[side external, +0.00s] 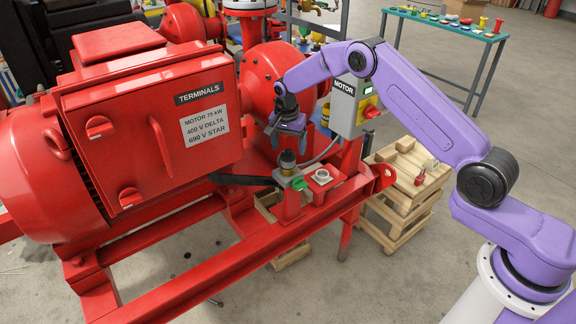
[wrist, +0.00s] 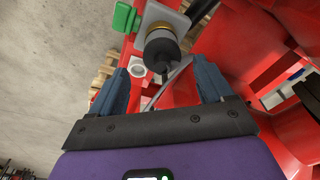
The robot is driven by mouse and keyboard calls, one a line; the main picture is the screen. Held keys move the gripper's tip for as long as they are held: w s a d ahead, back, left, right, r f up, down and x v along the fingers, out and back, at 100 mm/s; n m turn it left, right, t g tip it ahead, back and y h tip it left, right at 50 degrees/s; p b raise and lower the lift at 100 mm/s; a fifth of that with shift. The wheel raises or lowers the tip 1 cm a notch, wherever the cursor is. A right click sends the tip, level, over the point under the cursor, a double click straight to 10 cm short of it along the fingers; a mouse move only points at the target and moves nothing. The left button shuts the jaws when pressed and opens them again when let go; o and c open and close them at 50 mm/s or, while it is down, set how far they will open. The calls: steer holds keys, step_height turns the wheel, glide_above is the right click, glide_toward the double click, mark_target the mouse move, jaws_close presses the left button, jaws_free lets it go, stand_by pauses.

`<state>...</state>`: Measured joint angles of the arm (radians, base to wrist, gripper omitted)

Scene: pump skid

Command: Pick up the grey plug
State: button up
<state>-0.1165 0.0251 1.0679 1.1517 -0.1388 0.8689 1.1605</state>
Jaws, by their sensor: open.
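The grey plug (side external: 288,158), dark on top with a brass ring, stands upright in a grey socket (side external: 291,178) on a red post beside the motor. In the wrist view the plug (wrist: 162,46) appears just beyond my fingers, between their lines. My gripper (side external: 287,128) is above the plug, pointing down and apart from it. In the wrist view my gripper (wrist: 163,78) has its two blue-grey fingers spread with nothing between them.
A green cover (side external: 299,184) sits at the socket. A red holder with a grey ring (side external: 322,177) is just right. The red terminal box (side external: 155,125) stands left, the grey MOTOR box (side external: 347,105) behind right. A black cable (side external: 243,180) runs left of the socket.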

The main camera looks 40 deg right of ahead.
mark_target(288, 160)
steer(key=f, duration=0.5)
steer(key=shift+w+d, duration=0.1)
steer(key=shift+w, duration=0.2)
steer(key=c, duration=1.2)
